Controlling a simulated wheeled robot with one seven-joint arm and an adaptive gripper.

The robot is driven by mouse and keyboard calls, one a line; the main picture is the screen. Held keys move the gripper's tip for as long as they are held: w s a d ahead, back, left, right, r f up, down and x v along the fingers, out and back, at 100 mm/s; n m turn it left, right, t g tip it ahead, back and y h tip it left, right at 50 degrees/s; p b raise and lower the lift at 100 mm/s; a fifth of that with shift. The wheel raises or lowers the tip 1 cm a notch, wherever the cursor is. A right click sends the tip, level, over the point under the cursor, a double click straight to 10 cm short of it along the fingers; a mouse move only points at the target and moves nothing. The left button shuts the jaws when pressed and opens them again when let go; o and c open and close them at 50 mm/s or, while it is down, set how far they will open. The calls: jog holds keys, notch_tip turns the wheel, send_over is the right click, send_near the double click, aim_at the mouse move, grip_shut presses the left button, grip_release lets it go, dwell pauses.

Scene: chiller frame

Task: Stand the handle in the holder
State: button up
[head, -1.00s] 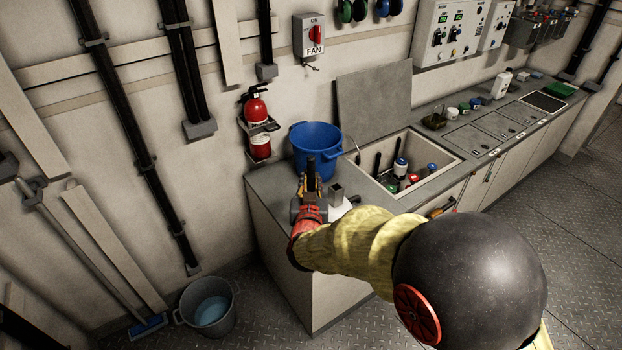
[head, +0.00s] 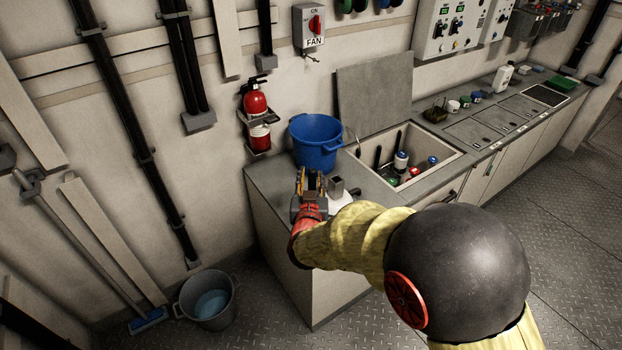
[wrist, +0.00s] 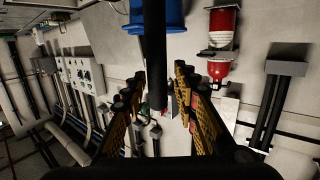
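The handle (wrist: 155,55) is a dark rod in the wrist view. It lies between my spread fingers with a gap on both sides, and its far end runs out of the top of the picture. My gripper (head: 311,182) is open above the near end of the counter, and it also shows in the wrist view (wrist: 155,95). In the head view a dark piece shows between the fingers, mostly hidden. A grey square socket (head: 337,186), likely part of the holder, stands just right of my gripper. I cannot tell whether the handle's lower end sits in the holder.
A blue bucket (head: 316,143) stands behind my gripper on the counter. An open well (head: 440,150) with several capped items lies to the right, its lid (head: 375,100) leaning on the wall. A fire extinguisher (head: 257,115) hangs at the back left. A grey bucket (head: 207,300) stands on the floor.

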jog(key=shift+o, duration=0.8)
jog(key=shift+f, duration=0.1)
jog(key=shift+s, duration=0.1)
jog(key=s+r, duration=0.1)
jog(key=s, duration=1)
jog(key=shift+s+a+r, duration=0.15)
jog(key=shift+s+r, duration=0.2)
jog(key=shift+r, duration=0.05)
